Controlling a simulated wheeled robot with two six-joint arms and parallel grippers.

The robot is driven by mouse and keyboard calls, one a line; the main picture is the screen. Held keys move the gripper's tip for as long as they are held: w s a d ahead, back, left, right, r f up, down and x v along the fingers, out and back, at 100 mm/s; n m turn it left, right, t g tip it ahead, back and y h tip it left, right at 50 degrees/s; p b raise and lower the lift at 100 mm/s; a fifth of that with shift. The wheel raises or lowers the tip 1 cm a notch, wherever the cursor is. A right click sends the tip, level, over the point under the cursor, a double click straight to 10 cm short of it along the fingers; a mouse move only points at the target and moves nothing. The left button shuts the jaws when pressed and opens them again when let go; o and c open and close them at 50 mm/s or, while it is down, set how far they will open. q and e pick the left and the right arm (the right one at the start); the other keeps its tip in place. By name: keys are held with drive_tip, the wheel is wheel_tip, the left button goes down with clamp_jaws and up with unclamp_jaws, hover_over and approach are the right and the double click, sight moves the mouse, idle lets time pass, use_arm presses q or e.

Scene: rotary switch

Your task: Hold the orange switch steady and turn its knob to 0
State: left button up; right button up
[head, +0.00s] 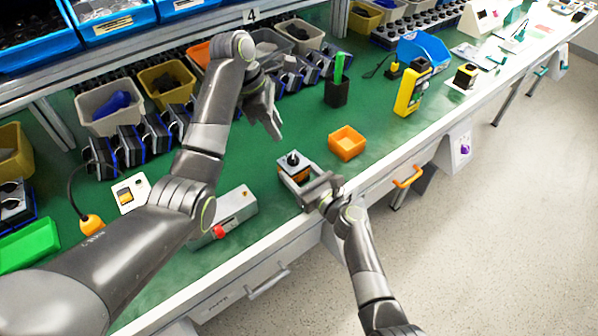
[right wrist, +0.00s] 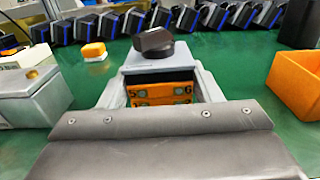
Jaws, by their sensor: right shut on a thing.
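The switch (head: 295,167) sits on the green bench near its front edge, with a grey top, a black knob and an orange body. In the right wrist view its orange terminal face (right wrist: 160,92) shows numbers 5 and 6, below the dark knob (right wrist: 153,43). The knob's pointer setting is too small to read. My right gripper (head: 308,188) is shut on the switch's body from the front edge side; its fingers lie along the body's sides. My left gripper (head: 262,122) is open and empty, above the bench, behind and left of the switch, apart from the knob.
An orange bin (head: 347,143) stands just right of the switch. A grey box with a red button (head: 232,212) lies to the left. A black holder with a green item (head: 337,90) and a yellow meter (head: 411,90) stand behind right. Bins line the back.

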sight(293, 156)
use_arm(q)
drive_tip(key=shift+d+f+m+y, duration=0.7)
drive_tip(key=shift+f+m, duration=0.75)
drive_tip(key=shift+m, duration=1.8)
drive_tip(key=shift+d+f+m+y, duration=0.65)
drive_tip(key=shift+f+m, duration=0.85)
drive_tip(key=shift+m, duration=1.7)
drive_tip(key=shift+d+f+m+y, duration=0.7)
drive_tip(key=shift+f+m, duration=0.75)
drive_tip(key=shift+m, duration=1.8)
drive_tip(key=shift+c, duration=0.4)
clamp_jaws()
